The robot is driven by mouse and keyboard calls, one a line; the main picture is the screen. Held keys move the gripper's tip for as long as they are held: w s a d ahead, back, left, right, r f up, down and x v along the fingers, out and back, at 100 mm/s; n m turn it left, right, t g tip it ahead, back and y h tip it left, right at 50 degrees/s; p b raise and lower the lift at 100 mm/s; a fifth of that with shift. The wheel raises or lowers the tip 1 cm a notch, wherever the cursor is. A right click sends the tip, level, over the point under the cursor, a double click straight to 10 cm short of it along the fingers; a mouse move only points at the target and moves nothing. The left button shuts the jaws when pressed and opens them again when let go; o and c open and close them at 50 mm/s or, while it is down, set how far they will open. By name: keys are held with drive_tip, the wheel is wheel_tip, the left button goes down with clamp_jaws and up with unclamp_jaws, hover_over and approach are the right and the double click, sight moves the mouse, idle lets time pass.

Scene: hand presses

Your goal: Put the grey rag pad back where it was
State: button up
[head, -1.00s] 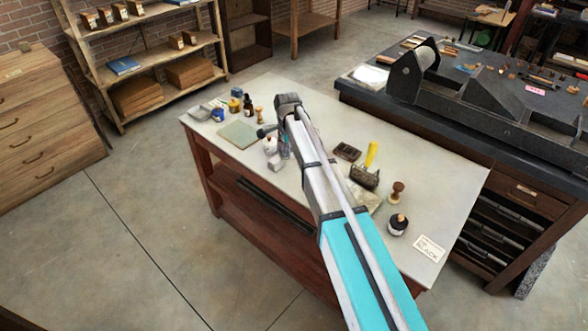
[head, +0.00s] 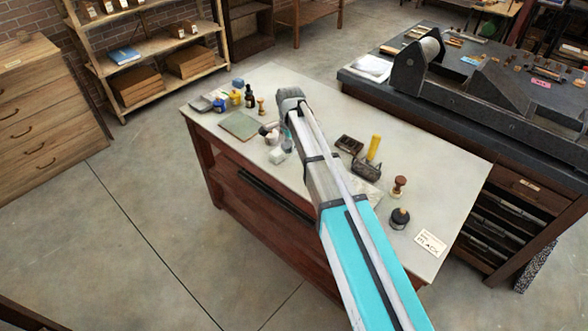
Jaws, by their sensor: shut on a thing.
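My gripper (head: 287,139) hangs from the bent wrist at the end of my arm, low over the pale tabletop, beside the middle of its left half. My own wrist and arm hide most of it. A small pale grey block-like piece (head: 277,155) shows right at the gripper's lower left and appears to be the grey rag pad in the jaws. Its outline is too small to be sure, and I cannot tell whether it touches the tabletop. A white jar-like thing (head: 272,138) stands just left of the gripper.
Right of my arm are a dark ink pad (head: 349,144), a yellow-handled roller (head: 374,148), a wooden stamp (head: 399,186), a dark jar (head: 400,217) and a card (head: 431,243).

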drive_tip(key=s+d+n, duration=0.1)
drive_tip(key=s+n, duration=0.1)
drive_tip(key=s, duration=0.3)
drive_tip(key=s+d+r+n+p, duration=0.1)
drive_tip(key=s+n, duration=0.1)
drive_tip(key=s, duration=0.4)
drive_tip(key=shift+d+r, duration=0.25)
drive_tip(key=b, duration=0.4)
approach(294, 169)
drive_tip(key=s, duration=0.1)
drive_tip(key=s+r, duration=0.1)
drive_tip(key=s, duration=0.1)
drive_tip(key=s+r, duration=0.1)
drive_tip(key=shift+s+d, duration=0.15)
drive_tip(key=w+f+b, duration=0.1)
drive_tip(key=f+b, duration=0.1)
drive_tip(key=w+f+b, duration=0.1)
drive_tip(key=f+b, duration=0.1)
drive_tip(key=shift+w, duration=0.4)
drive_tip(key=shift+w+f+b, duration=0.2)
drive_tip(key=shift+w+b, duration=0.1)
drive_tip(key=shift+b, duration=0.1)
drive_tip(key=shift+w+a+f+b, duration=0.2)
drive_tip(key=shift+w+f+b, duration=0.25)
drive_tip(key=shift+f+b, duration=1.55)
drive_tip(key=shift+f, duration=0.05)
